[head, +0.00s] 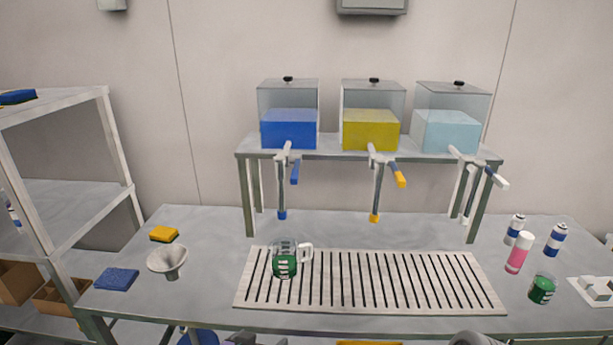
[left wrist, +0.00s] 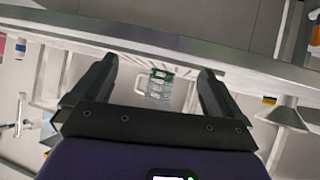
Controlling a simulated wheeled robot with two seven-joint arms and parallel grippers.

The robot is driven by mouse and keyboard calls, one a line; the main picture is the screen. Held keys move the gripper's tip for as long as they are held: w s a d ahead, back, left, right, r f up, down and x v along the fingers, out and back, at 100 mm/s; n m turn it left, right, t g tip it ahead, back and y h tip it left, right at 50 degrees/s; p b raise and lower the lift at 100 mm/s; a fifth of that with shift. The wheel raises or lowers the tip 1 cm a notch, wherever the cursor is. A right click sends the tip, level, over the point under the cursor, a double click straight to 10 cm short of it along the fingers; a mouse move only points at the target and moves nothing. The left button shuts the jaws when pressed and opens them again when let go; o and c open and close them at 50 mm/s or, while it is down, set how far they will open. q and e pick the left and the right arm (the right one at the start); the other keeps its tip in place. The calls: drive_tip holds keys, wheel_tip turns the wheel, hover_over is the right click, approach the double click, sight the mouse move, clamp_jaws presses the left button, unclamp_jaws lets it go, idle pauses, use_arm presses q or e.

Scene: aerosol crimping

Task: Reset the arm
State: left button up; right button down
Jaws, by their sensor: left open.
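My left gripper (left wrist: 155,75) is open in the left wrist view, with its two dark fingers apart and nothing between them. Only a small dark part of it shows at the bottom edge of the head view (head: 243,340). A rounded grey part at the bottom edge of the head view seems to be mine; my right gripper cannot be made out.
Three tanks, blue (head: 290,130), yellow (head: 371,130) and pale blue (head: 445,132), stand on a raised shelf with taps. A funnel (head: 168,261), a yellow sponge (head: 164,234) and a blue sponge (head: 116,279) lie left. Several cans and a pink bottle (head: 519,254) stand right.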

use_arm(q)
drive_tip(key=s+f+n+g, duration=0.1)
drive_tip(key=s+f+g, duration=0.15)
drive_tip(key=f, duration=0.55)
drive_tip(key=s+f+n+g, duration=0.15)
drive_tip(key=s+f, duration=0.25)
drive_tip(key=f, duration=0.4)
drive_tip(key=s+f+n+g, duration=0.2)
drive_tip(key=s+f+g, duration=0.4)
drive_tip(key=s+f, duration=0.7)
drive_tip(key=shift+s+d+n+h, duration=0.35)
drive_tip(key=shift+s+d, duration=0.1)
drive_tip(key=shift+s, duration=0.4)
drive_tip(key=shift+f, duration=0.1)
